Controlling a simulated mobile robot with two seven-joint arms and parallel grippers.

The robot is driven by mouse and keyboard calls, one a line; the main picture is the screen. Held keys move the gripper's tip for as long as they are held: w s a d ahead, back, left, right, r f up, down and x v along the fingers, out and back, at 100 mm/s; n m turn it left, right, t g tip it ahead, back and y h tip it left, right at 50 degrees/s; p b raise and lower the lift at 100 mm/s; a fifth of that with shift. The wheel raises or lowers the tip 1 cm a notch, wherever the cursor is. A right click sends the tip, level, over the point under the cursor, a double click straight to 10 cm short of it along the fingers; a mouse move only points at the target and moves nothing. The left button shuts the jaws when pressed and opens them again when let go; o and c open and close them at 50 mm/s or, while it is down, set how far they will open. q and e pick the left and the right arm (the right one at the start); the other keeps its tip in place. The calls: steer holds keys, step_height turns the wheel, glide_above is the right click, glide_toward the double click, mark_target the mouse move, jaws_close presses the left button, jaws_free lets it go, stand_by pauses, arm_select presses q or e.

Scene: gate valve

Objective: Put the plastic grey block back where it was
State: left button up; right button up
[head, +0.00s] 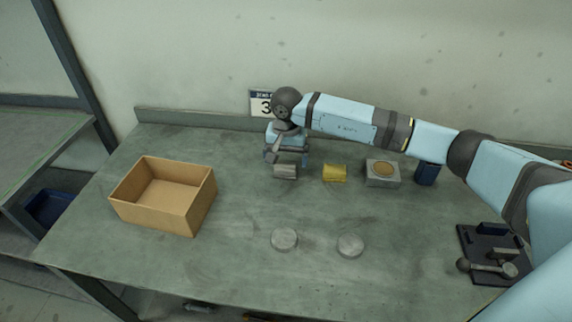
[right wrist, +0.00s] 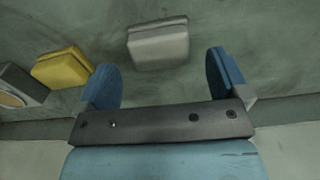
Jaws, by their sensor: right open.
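The grey block (head: 286,171) stands on the table just in front of my right gripper in the head view. In the right wrist view the grey block (right wrist: 158,43) lies ahead of the fingertips, across the space between them, and no finger appears to touch it. My right gripper (right wrist: 168,75) is open and empty, with its two blue fingers spread apart. In the head view the right gripper (head: 286,155) is partly hidden by its own wrist. My left gripper is not in view.
A yellow block (head: 335,173) and a grey box with a round tan top (head: 382,173) stand to the right. Two grey discs (head: 284,239) (head: 350,245) lie in front. An open cardboard box (head: 140,207) is at left. A dark tray (head: 472,262) holds tools at right.

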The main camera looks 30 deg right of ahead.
mark_target(286, 164)
step_height(286, 164, up, 9)
stand_by(0.3)
steer(key=shift+f, duration=0.1)
stand_by(0.4)
